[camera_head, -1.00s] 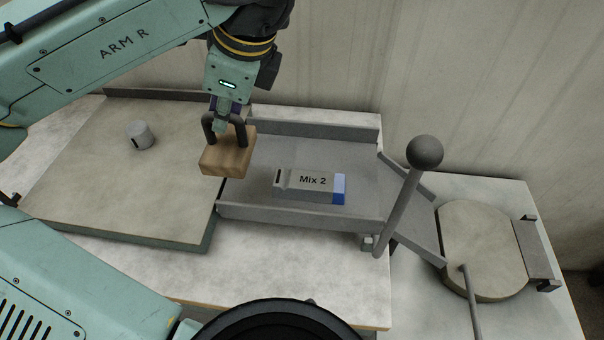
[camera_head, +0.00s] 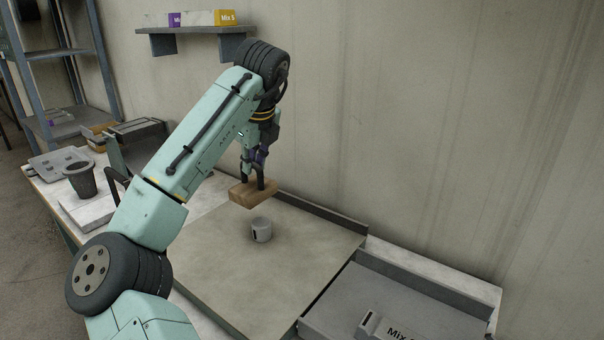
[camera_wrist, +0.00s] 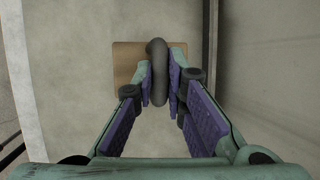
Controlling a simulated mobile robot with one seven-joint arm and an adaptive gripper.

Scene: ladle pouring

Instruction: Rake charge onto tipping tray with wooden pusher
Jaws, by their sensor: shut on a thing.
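My gripper (camera_head: 259,168) is shut on the dark looped handle (camera_wrist: 158,72) of the wooden pusher (camera_head: 246,196). The pusher's block also shows in the wrist view (camera_wrist: 127,66). I cannot tell whether the block touches the board. The grey tray (camera_head: 390,292) adjoins the board at right. A block labelled Mix (camera_head: 372,324) lies in it, partly cut off.
A low rail (camera_head: 320,217) runs along the board's back, close to the wall. At left, the bench holds a dark cup (camera_head: 80,180) and a slotted plate (camera_head: 58,163). A wall shelf (camera_head: 190,30) with boxes is above. The board's front is clear.

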